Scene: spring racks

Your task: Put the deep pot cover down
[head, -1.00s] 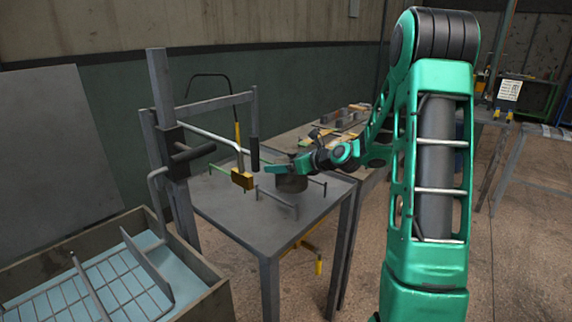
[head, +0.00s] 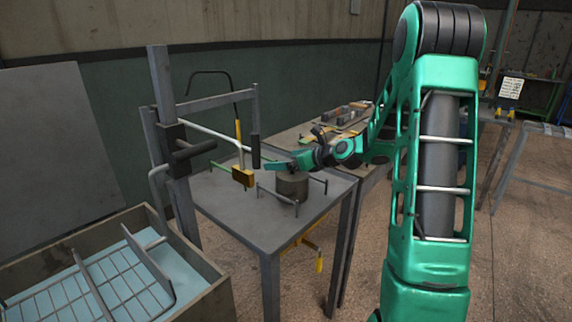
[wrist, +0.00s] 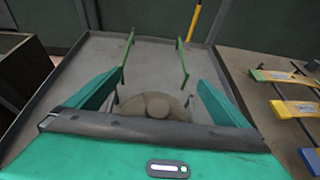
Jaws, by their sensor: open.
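The deep pot cover (head: 292,187) looks like a squat, dark grey-brown cylinder. It stands on the metal table (head: 240,218) between two low rails on short posts. In the wrist view the cover (wrist: 152,106) shows a round top with a central knob, partly hidden by my gripper's body. My gripper (head: 284,167) is just above the cover in the head view. In the wrist view its green fingers (wrist: 160,80) are spread wide with nothing between their tips. I cannot tell exactly how high it is above the cover.
A post frame (head: 165,130) with a bent rod and a yellow block (head: 243,177) stands left of my gripper. A wooden bin with a wire rack (head: 125,280) is at the lower left. A second table (head: 345,135) with several small parts stands behind.

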